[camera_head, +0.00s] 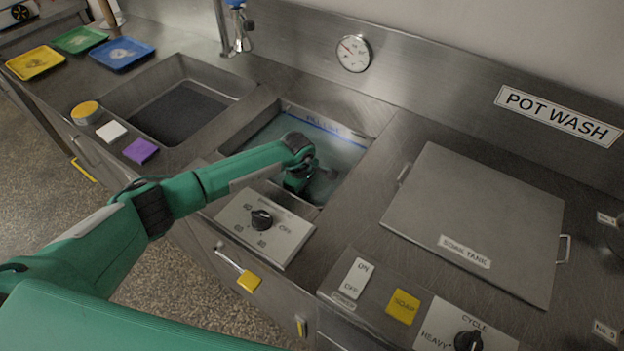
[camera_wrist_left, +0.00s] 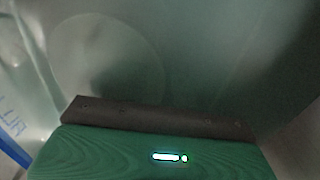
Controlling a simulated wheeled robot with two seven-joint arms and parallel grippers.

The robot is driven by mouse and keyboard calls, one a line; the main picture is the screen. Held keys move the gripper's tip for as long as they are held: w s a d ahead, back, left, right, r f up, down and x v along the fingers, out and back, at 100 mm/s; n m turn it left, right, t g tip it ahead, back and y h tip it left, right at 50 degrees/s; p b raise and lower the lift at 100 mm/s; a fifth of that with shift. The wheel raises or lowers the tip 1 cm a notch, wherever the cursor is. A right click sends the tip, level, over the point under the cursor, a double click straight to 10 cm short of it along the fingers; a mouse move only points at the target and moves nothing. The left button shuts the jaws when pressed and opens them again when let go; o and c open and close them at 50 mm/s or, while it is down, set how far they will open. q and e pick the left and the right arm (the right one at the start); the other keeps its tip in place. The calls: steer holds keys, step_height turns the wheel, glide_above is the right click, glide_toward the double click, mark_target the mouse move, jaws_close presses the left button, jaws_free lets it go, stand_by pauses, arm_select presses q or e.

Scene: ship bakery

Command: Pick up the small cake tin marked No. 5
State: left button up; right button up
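No tin with a readable No. 5 mark shows in either view. My left arm reaches from the left into the middle basin (camera_head: 345,149), which holds greenish water and has a blue fill line. My left gripper (camera_head: 300,185) is down in that basin, and its fingertips are hidden or too dark to make out. In the left wrist view a faint pale round shape (camera_wrist_left: 105,65) lies in the murky green; I cannot tell what it is. Whether the left gripper is open or holds anything cannot be seen. My right gripper is not in view.
A flat soak tank lid (camera_head: 480,215) covers the counter to the right. A control panel with a knob (camera_head: 262,219) stands in front of the basin. A second sink (camera_head: 185,108) is to the left. Small number labels (camera_head: 605,332) sit at the right edge, partly cut off.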

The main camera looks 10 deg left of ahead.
arm_select(q)
jaws_close()
